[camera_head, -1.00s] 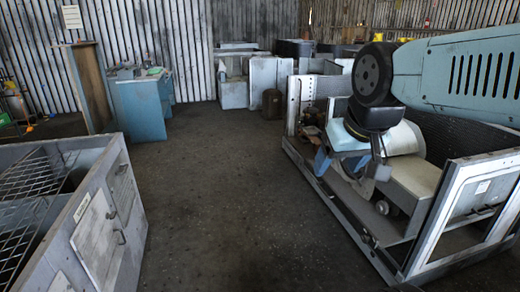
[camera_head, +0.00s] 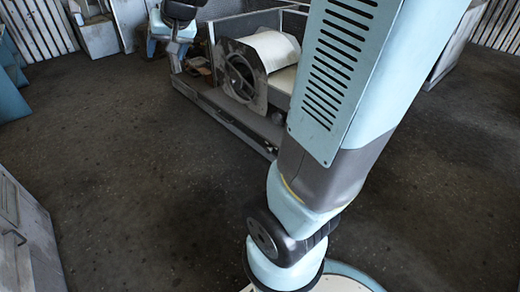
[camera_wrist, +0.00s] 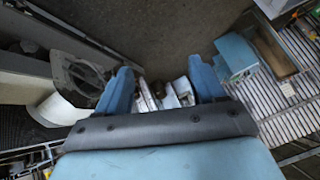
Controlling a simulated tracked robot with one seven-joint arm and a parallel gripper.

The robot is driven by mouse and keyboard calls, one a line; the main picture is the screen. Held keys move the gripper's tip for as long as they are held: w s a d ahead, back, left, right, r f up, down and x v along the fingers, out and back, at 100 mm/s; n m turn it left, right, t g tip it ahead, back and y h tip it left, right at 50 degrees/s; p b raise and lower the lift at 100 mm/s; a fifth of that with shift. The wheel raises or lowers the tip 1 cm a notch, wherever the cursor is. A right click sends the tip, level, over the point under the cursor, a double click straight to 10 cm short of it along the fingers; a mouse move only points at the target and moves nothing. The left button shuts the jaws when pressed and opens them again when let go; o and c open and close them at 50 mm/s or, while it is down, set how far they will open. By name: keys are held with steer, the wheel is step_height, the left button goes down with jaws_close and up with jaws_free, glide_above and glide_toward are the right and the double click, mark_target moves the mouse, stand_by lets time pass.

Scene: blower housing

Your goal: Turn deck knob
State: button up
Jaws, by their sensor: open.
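The blower housing is an open grey metal frame (camera_head: 222,115). It holds a pale drum-shaped blower (camera_head: 272,48) with a dark round wheel-like face, in the upper middle of the head view. The blower also shows at the left of the wrist view (camera_wrist: 62,108). I cannot pick out the deck knob in either view. My gripper (camera_wrist: 160,88) is open, with two blue fingers spread apart in the wrist view. Nothing is held between them; small pale and dark items appear beyond the gap. In the head view my wrist is at the top left, near the housing's far end.
Dark floor (camera_head: 110,170) is clear left of the housing. A grey cabinet (camera_head: 25,240) stands at the lower left. A blue cabinet (camera_wrist: 236,56) shows at the wrist view's upper right. My arm hides part of the housing's right side.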

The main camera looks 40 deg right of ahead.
steer(key=w+d+f+m+h, duration=0.1)
steer(key=w+d+f, duration=0.1)
steer(key=w+f, duration=0.35)
steer(key=w+d+f+m+t+h, duration=0.1)
steer(key=w+d+f+m, duration=0.1)
steer(key=w, duration=0.6)
steer(key=w+d+f+m+h, duration=0.1)
steer(key=w+f, duration=0.3)
steer(key=w, duration=0.2)
steer(key=w+d+f+m+h, duration=0.2)
steer(key=w+d+f, duration=0.3)
steer(key=f, duration=0.4)
steer(key=w+d+f+m+h, duration=0.25)
steer(key=w+d+f, duration=0.2)
steer(key=f, duration=0.55)
steer(key=m+g+h, duration=0.3)
steer(key=g+h, duration=0.5)
steer(key=h, duration=0.4)
glide_toward(267, 151)
steer(key=d, duration=0.9)
steer(key=shift+w+f, duration=0.1)
